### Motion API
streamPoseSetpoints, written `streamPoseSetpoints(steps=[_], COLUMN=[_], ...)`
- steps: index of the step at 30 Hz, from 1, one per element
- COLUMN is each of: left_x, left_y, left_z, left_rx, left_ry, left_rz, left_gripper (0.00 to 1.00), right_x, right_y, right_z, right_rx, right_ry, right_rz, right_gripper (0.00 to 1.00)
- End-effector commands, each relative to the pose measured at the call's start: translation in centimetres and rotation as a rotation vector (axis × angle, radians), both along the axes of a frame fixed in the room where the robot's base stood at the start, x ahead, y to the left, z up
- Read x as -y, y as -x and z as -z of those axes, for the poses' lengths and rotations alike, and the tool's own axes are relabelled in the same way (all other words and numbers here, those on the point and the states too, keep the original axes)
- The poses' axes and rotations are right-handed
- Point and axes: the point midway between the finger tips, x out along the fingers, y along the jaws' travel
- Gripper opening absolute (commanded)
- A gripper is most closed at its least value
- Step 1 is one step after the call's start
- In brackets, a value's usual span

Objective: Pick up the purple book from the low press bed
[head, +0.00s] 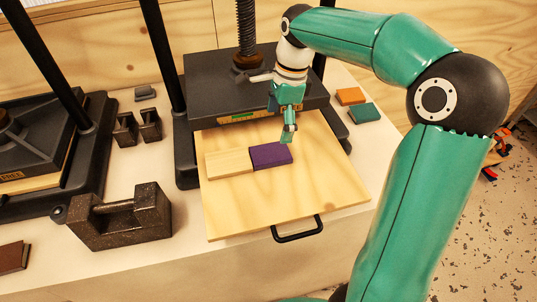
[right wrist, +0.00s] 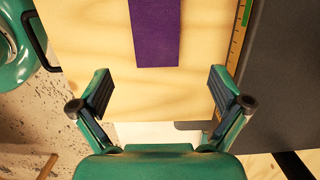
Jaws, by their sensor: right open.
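The purple book (head: 271,154) lies flat on the pale wooden press bed (head: 300,205), its left end against or very near a light wooden block (head: 229,163). My right gripper (head: 288,136) hangs over the book's right end in the head view. In the right wrist view the purple book (right wrist: 155,30) runs in from the top edge, and its near end lies ahead of my open right gripper (right wrist: 160,92), between the lines of the two fingers. Nothing is between the fingers but bare bed. My left gripper is not in view.
The dark press plate (head: 220,85) and its screw stand behind the bed. A black handle (head: 297,230) sticks out at the bed's front. A heavy dark metal weight (head: 120,215) stands left; orange (head: 350,96) and teal (head: 364,112) books lie right. The bed's front is clear.

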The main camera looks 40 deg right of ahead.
Motion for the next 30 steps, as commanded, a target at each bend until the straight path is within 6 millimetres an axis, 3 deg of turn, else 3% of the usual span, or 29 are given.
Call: streamPoseSetpoints(steps=[3,13,21,30], left_x=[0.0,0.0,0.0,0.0], left_y=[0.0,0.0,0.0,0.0], left_z=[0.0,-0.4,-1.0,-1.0], left_rx=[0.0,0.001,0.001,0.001], left_ry=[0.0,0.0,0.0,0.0], left_rz=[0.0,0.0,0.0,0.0], left_gripper=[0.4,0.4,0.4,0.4], right_x=[-0.3,-1.0,-1.9,-2.0], right_y=[-0.1,-0.3,-0.5,-0.6], right_z=[2.0,4.2,7.7,8.2], right_rx=[-0.003,-0.002,-0.003,0.001], right_ry=[0.0,-0.001,-0.001,0.0], right_rz=[-0.001,-0.004,-0.005,-0.004], right_gripper=[1.0,1.0,1.0,1.0])
